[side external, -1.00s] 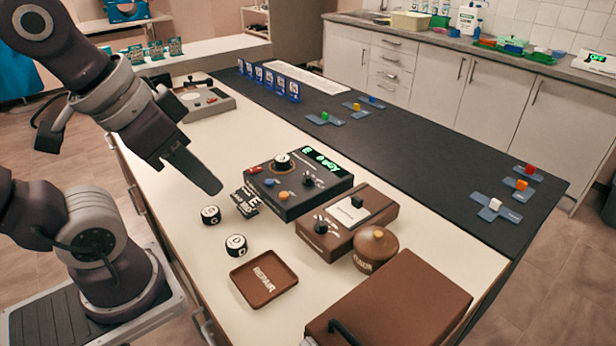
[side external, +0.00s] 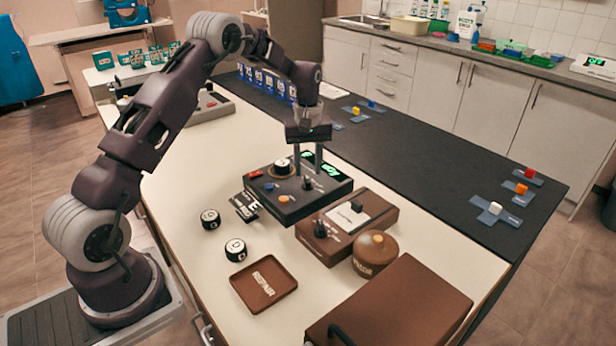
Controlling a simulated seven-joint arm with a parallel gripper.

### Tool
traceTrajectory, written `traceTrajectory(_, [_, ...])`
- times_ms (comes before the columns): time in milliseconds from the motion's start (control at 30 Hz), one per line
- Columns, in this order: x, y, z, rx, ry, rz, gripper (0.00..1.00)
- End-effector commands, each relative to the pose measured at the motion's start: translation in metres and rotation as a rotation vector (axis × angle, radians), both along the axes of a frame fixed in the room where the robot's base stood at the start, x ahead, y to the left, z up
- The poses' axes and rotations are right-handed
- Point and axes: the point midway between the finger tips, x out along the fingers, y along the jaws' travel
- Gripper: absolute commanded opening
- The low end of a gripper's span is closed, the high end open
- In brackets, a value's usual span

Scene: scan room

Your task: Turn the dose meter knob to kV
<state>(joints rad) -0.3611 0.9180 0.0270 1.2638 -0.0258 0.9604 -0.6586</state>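A black box with dials and a green lit display (side external: 311,158) stands on the white bench; I cannot read which label marks it as the dose meter. On its top are a white-capped round knob (side external: 282,164) at the back left and a small black knob (side external: 307,184) towards the right. My gripper (side external: 307,170) points down over the box, its two fingers apart with a gap between them. The fingertips are just above and behind the small black knob; contact cannot be told. The fingers partly hide the display. No kV mark is legible.
A brown box with a black knob (side external: 320,228) and white plate stands in front right, next to a brown round pot (side external: 375,256). Two round black-and-white pieces, a dark label block (side external: 243,206) and a REPAIR tray (side external: 288,303) lie nearby. A large brown case (side external: 400,310) is at the front.

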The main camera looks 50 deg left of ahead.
Motion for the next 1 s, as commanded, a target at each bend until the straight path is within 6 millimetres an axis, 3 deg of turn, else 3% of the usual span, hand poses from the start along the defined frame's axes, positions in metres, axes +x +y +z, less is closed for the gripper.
traceTrajectory(200, [-0.001, -0.001, -0.033, -0.001, 0.002, -0.002, 0.36])
traceTrajectory(467, [0.0, -0.001, -0.037, 0.0, -0.001, -0.003, 0.36])
traceTrajectory(500, [0.0, -0.001, -0.037, 0.0, -0.001, -0.003, 0.34])
traceTrajectory(700, [0.0, -0.001, -0.036, 0.0, -0.001, -0.003, 0.0])
traceTrajectory(1000, [0.0, -0.001, -0.036, -0.001, -0.001, -0.02, 0.0])
